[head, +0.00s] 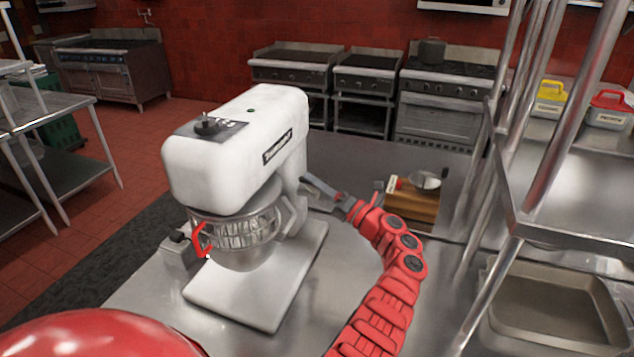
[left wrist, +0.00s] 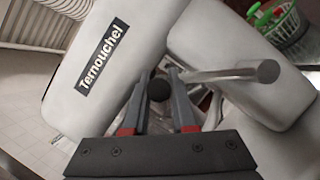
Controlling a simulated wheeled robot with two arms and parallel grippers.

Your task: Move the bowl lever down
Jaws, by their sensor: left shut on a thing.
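The white stand mixer (head: 235,150) stands on the steel counter with its steel bowl (head: 240,258) under the head. Its side with the "Ternouchel" label also shows in the left wrist view (left wrist: 105,55). My left gripper (head: 318,190) reaches the right side of the mixer's column. A metal rod (left wrist: 225,74) with a rounded end sticks out just beyond the fingers. The lever's shaft is mostly hidden. My right gripper is not in view.
A wooden block with a small metal bowl (head: 425,180) sits right of the mixer. A steel rack (head: 510,200) with upright posts and trays stands close on the right. The counter in front of the mixer (head: 340,285) is clear. Stoves line the back wall.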

